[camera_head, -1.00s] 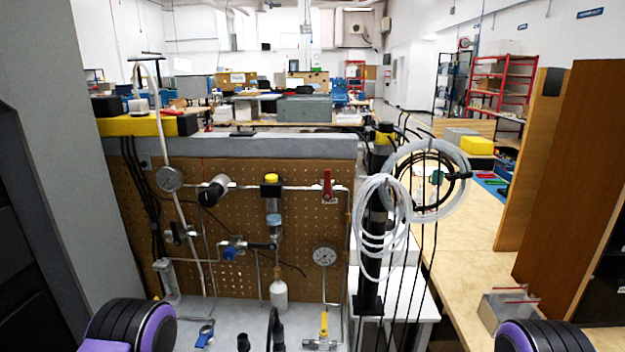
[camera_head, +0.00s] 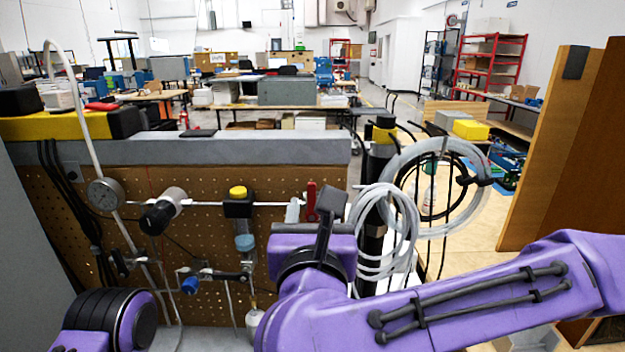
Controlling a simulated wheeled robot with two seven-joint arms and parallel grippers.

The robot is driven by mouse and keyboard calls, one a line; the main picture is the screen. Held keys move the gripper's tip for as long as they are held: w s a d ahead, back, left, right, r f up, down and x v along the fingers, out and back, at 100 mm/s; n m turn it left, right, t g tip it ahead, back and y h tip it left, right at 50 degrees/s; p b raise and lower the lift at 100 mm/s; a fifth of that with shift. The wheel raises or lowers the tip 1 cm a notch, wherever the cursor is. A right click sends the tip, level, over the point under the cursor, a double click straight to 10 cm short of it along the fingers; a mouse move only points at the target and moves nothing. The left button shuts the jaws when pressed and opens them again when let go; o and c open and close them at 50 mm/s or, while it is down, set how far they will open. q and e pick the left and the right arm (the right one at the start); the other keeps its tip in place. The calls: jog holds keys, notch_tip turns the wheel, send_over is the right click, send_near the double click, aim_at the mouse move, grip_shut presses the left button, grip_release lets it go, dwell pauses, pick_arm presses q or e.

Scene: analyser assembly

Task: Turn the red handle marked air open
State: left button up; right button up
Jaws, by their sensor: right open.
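The red handle (camera_head: 311,197) stands upright on the thin pipe across the brown pegboard panel, right of the yellow-topped regulator. Any marking on it is too small to read. My right gripper (camera_head: 312,208) is in front of the panel at the handle, with its fingers apart. In the picture the red handle shows between a light grey fingertip on the left and a dark one on the right. I cannot tell whether either finger touches it. My right wrist hides the pipe and panel below the handle. My left gripper is out of view.
Coiled white tubing (camera_head: 385,235) hangs on a black post close right of my right wrist. The yellow-topped regulator (camera_head: 239,205), a gauge (camera_head: 106,194) and a black-and-silver valve (camera_head: 163,211) are on the panel to the left. A wooden cabinet (camera_head: 552,150) stands at right.

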aim_at(312, 194)
jog(key=w+p, duration=0.2)
jog(key=w, duration=0.5)
jog(key=shift+w+p, duration=0.2)
jog(key=shift+p, duration=0.15)
jog(key=shift+w+a, duration=0.1)
jog(key=shift+w, duration=0.4)
grip_shut()
